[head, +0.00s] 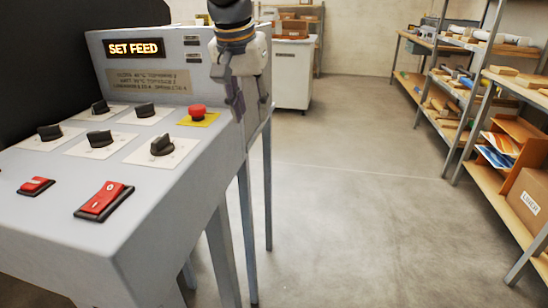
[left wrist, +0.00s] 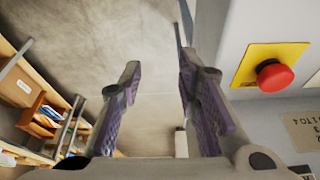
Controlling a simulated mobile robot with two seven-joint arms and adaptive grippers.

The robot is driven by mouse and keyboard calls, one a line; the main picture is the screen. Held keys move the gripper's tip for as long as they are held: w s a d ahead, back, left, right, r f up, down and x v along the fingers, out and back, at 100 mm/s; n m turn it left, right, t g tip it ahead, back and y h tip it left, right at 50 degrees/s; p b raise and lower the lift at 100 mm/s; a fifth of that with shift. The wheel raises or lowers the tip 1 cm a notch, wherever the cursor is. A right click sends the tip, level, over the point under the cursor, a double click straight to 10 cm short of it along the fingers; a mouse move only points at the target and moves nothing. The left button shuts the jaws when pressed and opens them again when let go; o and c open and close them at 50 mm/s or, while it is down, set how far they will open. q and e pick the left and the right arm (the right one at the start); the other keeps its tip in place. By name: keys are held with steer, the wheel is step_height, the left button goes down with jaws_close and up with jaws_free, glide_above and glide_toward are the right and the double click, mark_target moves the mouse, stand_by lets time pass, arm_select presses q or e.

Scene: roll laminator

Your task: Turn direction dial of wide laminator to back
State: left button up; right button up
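The laminator's grey control panel (head: 135,190) fills the left of the head view. Several black dials on pale plates stand on it: a front right one (head: 162,145), a middle one (head: 99,138), a left one (head: 50,132) and two at the back (head: 145,110) (head: 100,107). Their labels are too small to read, so I cannot tell which is the direction dial. My left gripper (head: 249,102) hangs fingers down at the panel's right edge, right of the dials, touching none. In the left wrist view its fingers (left wrist: 160,78) are apart and empty. My right gripper is not in view.
A red emergency button (head: 197,111) on a yellow plate sits close to my left gripper; it also shows in the wrist view (left wrist: 274,75). Red switches (head: 103,199) (head: 36,185) are at the panel's front. Shelves (head: 490,110) stand right, beyond open floor.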

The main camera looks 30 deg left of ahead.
arm_select(q)
step_height(320, 180, down, 11)
steer(key=d+g, duration=0.1)
steer(key=d, duration=0.1)
steer(key=shift+s+r+m+h, duration=0.2)
steer(key=shift+m+h, duration=0.1)
steer(key=shift+d, duration=0.15)
